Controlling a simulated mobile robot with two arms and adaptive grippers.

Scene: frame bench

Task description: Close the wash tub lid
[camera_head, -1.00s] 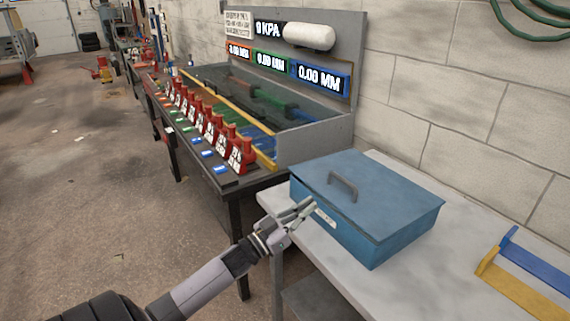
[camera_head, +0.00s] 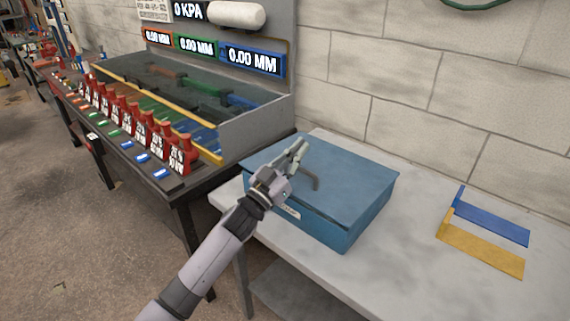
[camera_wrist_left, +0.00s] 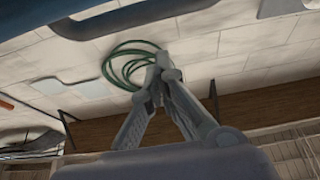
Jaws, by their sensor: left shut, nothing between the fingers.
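The wash tub (camera_head: 322,228) is a blue box on the pale bench. Its blue lid (camera_head: 352,178) lies over the top, and I see no clear gap along the front rim. A grey handle (camera_head: 313,181) stands on the lid, partly hidden by my gripper. My left gripper (camera_head: 299,147) is in front of the lid's left part, beside the handle, with its fingertips pointing up and away. I cannot tell whether it touches the lid. Its fingers are shut and empty; the tips meet in the left wrist view (camera_wrist_left: 163,62). My right gripper is not in view.
The pale bench (camera_head: 400,245) has free room right of the tub. A blue and yellow bracket (camera_head: 485,250) lies there. A gauge bench with red bottles (camera_head: 180,155) and displays stands at left. A block wall is behind; a green hose (camera_wrist_left: 125,60) hangs on it.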

